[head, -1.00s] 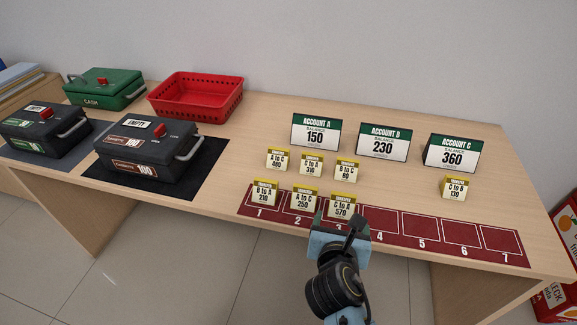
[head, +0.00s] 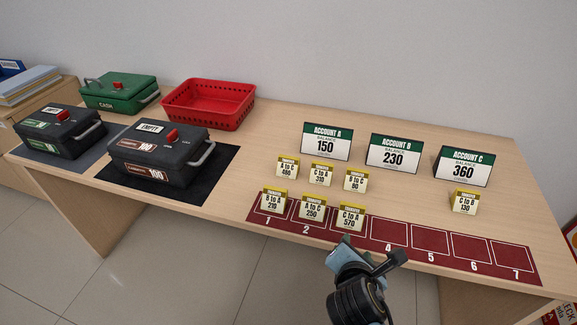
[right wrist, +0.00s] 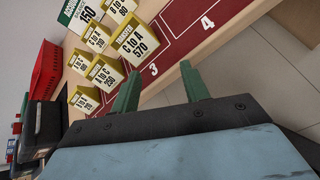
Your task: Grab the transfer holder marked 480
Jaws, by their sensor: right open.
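The transfer holder marked 480 (head: 287,168) is a small cream card stand with a yellow top, reading A to C. It stands upright on the table at the left end of the back row of holders. It also shows in the right wrist view (right wrist: 80,64), partly behind the front row. My right gripper (head: 364,251) is open and empty at the table's front edge by the red strip, to the right of and nearer than the holder. Its two green fingers show apart in the right wrist view (right wrist: 160,86). My left gripper is out of view.
Holders 310 (head: 321,174) and 80 (head: 355,180) stand beside it. Holders 210 (head: 273,202), 250 (head: 312,208) and 570 (head: 350,218) stand in front on the numbered red strip (head: 429,239). Account signs (head: 326,142) stand behind. A black box (head: 160,158) is left.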

